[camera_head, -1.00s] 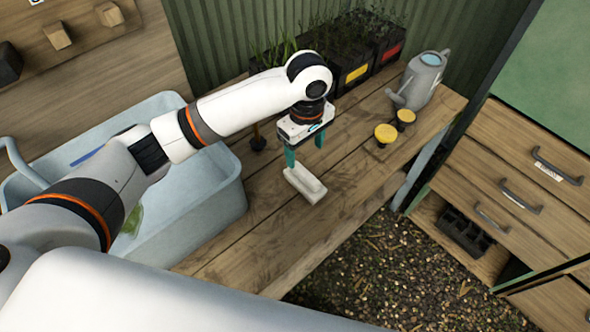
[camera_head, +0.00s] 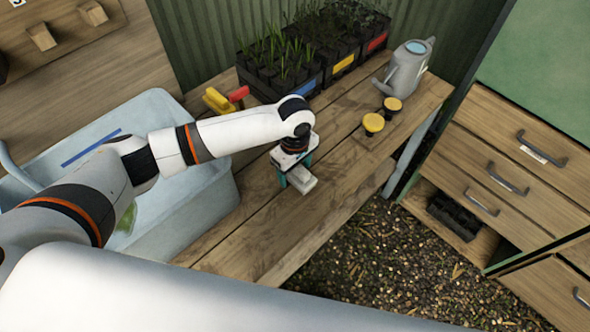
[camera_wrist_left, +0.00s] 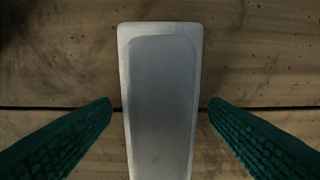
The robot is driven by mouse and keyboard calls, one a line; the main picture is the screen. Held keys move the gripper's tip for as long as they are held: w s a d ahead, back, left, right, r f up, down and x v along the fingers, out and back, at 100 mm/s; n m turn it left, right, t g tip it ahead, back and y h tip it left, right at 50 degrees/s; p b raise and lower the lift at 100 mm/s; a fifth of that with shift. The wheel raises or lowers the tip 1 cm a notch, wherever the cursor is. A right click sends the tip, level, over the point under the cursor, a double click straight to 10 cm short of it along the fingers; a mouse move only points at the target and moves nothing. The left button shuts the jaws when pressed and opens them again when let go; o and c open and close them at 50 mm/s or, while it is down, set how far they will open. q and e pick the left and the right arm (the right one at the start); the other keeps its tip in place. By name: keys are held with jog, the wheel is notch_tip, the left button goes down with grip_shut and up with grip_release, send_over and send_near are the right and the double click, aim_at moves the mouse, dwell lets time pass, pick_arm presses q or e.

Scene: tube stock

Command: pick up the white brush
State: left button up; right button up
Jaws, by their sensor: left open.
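The white brush (camera_head: 303,182) lies on the wooden bench (camera_head: 345,170), below my left gripper (camera_head: 294,180) in the head view. Its near part is hidden by the gripper. In the left wrist view the brush (camera_wrist_left: 160,90) is a long pale block with a raised top. My left gripper (camera_wrist_left: 158,115) is open, with one teal finger on each side of the brush. A gap shows between each finger and the brush. My right gripper is not in view.
A blue-grey tub (camera_head: 205,205) stands left of the gripper. Two yellow-topped items (camera_head: 373,123) and a grey watering can (camera_head: 408,68) are to the right. Seedling trays (camera_head: 330,60) and a red-and-yellow tool (camera_head: 222,100) are behind. The bench's front edge drops to gravel (camera_head: 370,265).

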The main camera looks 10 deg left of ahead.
pick_arm(q)
jog(key=c, duration=1.1)
notch_tip(320, 180, up, 10)
jog(key=shift+r, duration=0.1)
jog(key=o, duration=0.5)
jog(key=shift+c, duration=1.8)
